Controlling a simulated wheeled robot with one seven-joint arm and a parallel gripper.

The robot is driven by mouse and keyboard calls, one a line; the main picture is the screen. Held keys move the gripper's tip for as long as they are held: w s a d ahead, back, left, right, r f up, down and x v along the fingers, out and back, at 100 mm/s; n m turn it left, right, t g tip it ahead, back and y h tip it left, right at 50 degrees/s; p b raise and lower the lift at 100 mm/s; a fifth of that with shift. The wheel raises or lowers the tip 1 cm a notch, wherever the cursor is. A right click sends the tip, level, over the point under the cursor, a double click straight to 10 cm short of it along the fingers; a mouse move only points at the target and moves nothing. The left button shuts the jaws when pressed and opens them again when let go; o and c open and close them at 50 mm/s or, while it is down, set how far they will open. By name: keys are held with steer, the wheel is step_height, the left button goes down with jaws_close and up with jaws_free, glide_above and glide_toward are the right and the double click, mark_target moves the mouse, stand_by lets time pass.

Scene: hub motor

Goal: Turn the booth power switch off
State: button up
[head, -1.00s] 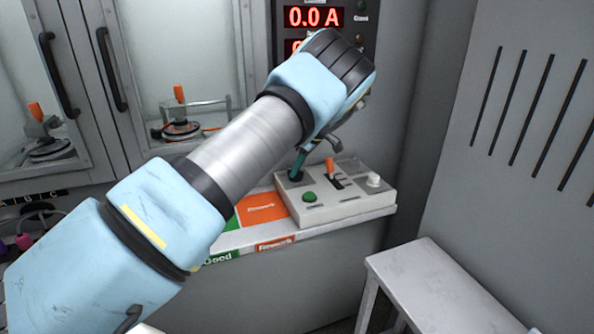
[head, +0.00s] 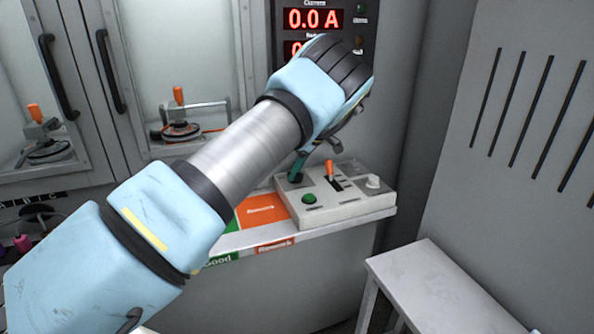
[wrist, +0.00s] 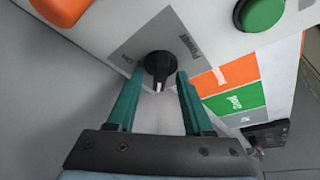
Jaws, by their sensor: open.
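The booth power switch is a black rotary knob (wrist: 159,67) on a grey plate with the word Power and an On label, seen in the wrist view. Its white pointer line faces down in that picture, toward my gripper. My gripper (wrist: 155,80) is open, with one teal finger on each side of the knob. I cannot tell whether the fingers touch it. In the head view the knob is hidden behind my gripper (head: 297,172), at the left end of the white control box (head: 345,208).
The box also carries a green button (head: 309,198), an orange-tipped lever (head: 329,168) and a white knob (head: 373,180). An orange Rework area (head: 262,209) lies to its left. A display (head: 313,18) reads 0.0 A. A grey bench (head: 430,270) stands at the lower right.

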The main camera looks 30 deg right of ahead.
steer(key=b+v, duration=0.2)
steer(key=v, duration=0.8)
steer(key=shift+s+r, duration=0.15)
steer(key=shift+r, duration=0.2)
steer(key=shift+d, duration=0.1)
